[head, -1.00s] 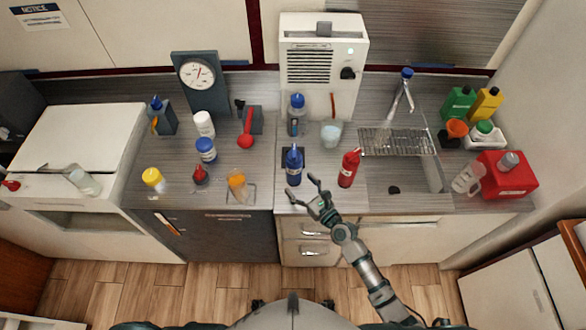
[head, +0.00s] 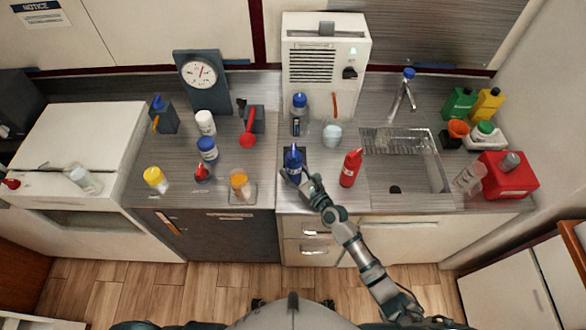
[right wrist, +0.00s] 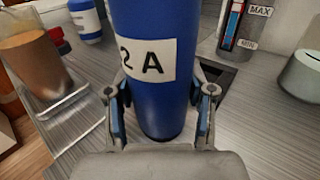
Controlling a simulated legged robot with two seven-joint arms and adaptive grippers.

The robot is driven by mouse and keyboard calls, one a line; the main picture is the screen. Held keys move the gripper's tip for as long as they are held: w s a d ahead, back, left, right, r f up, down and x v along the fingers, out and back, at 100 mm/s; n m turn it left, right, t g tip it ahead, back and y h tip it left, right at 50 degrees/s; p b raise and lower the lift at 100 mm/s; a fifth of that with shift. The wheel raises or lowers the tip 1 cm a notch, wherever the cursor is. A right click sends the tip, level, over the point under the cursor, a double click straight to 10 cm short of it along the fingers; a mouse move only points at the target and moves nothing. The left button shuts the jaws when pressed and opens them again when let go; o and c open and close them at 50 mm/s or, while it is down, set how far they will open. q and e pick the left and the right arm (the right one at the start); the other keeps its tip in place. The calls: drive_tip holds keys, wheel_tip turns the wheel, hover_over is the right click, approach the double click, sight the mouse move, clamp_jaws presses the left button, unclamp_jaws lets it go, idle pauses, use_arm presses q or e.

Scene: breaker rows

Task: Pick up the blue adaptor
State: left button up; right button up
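A blue bottle-shaped piece (head: 293,166) stands upright near the front edge of the counter, left of the red bottle; it looks like the blue adaptor. In the right wrist view it is a blue cylinder (right wrist: 158,25) with a white label ending in "2 A". My right gripper (head: 298,178) is at its front side. In the right wrist view the fingers (right wrist: 161,105) stand on either side of its lower part, with small gaps visible, so the gripper looks open. My left gripper is not in view.
A red bottle (head: 351,167) stands close on the right, before the sink (head: 412,187).

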sight(299, 170)
drive_tip(key=shift+d, duration=0.1)
clamp_jaws()
drive_tip(key=shift+d, duration=0.4)
drive_tip(key=shift+d+r, duration=0.15)
drive_tip(key=shift+d, duration=0.1)
drive_tip(key=shift+a+r+p, duration=0.25)
drive_tip(key=shift+r+p, duration=0.3)
drive_tip(key=shift+r, duration=0.2)
drive_tip(key=shift+s+a+r+p, duration=0.15)
drive_tip(key=shift+r+p, duration=0.25)
drive_tip(key=shift+r, duration=0.25)
drive_tip(key=shift+a+r+p, duration=0.15)
drive_tip(key=shift+r+p, duration=0.2)
drive_tip(key=shift+r, duration=0.25)
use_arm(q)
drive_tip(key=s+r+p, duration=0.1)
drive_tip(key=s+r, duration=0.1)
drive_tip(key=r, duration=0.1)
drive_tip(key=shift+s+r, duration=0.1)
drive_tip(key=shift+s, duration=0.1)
use_arm(e)
drive_tip(key=s, duration=1.5)
drive_tip(key=shift+s+r, duration=0.4)
drive_tip(key=shift+r, duration=0.05)
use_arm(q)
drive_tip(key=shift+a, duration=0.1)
use_arm(e)
drive_tip(key=shift+d, duration=0.2)
